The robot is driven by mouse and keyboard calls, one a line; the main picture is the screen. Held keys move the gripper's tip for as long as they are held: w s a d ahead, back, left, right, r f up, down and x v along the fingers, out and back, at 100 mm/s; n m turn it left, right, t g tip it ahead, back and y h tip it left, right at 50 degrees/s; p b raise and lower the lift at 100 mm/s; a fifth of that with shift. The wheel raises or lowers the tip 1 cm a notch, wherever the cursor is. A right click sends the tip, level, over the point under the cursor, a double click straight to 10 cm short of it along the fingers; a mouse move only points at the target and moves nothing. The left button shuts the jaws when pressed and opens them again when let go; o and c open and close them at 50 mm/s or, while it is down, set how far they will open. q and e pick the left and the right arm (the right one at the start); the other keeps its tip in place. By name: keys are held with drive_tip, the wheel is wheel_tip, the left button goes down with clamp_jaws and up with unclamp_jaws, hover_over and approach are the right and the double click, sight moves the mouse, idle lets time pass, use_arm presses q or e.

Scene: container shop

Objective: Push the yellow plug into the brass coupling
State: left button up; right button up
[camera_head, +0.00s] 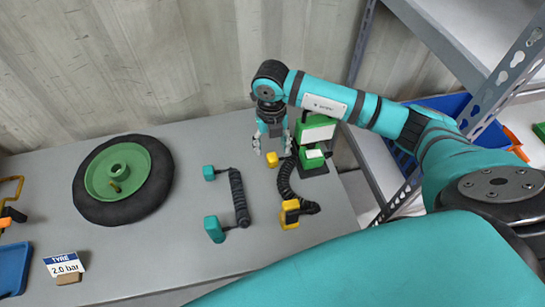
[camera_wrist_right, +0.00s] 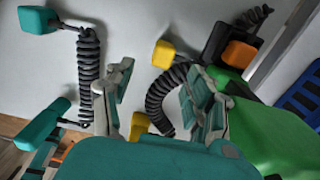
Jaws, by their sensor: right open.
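A coiled black hose has two yellow ends. One yellow end (camera_head: 272,159) is at the fingertips of my right gripper (camera_head: 272,147); the other yellow end (camera_head: 290,213) lies nearer on the bench. In the wrist view, the first yellow end (camera_wrist_right: 163,54) shows just beyond the gap between the open fingers (camera_wrist_right: 158,80), not gripped. The second yellow end (camera_wrist_right: 139,126) is partly hidden by the gripper. A small brass-coloured piece (camera_head: 115,187) sits in the wheel's green hub; I cannot tell whether it is the coupling. My left gripper is out of view.
A black-tyred wheel (camera_head: 128,203) lies at the left. A black coiled cord with teal ends (camera_head: 240,197) lies left of my gripper. A green device (camera_head: 312,158) stands close on its right. A "TYRE 2.0 bar" sign (camera_head: 64,264) is at the front left. Grey shelving rises at the right.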

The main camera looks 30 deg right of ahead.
sight(272, 156)
drive_tip(key=shift+f, duration=1.25)
drive_tip(key=shift+f, duration=0.1)
drive_tip(key=shift+f+p, duration=0.35)
drive_tip(key=shift+p, duration=0.15)
drive_tip(key=f, duration=0.1)
drive_tip(key=f+p, duration=0.1)
drive_tip(key=f, duration=0.1)
drive_tip(key=shift+w+d+f, duration=0.15)
drive_tip(key=shift+d+f, duration=0.05)
drive_tip(key=shift+f, duration=0.5)
drive_tip(key=shift+r, duration=0.1)
drive_tip(key=c, duration=1.1)
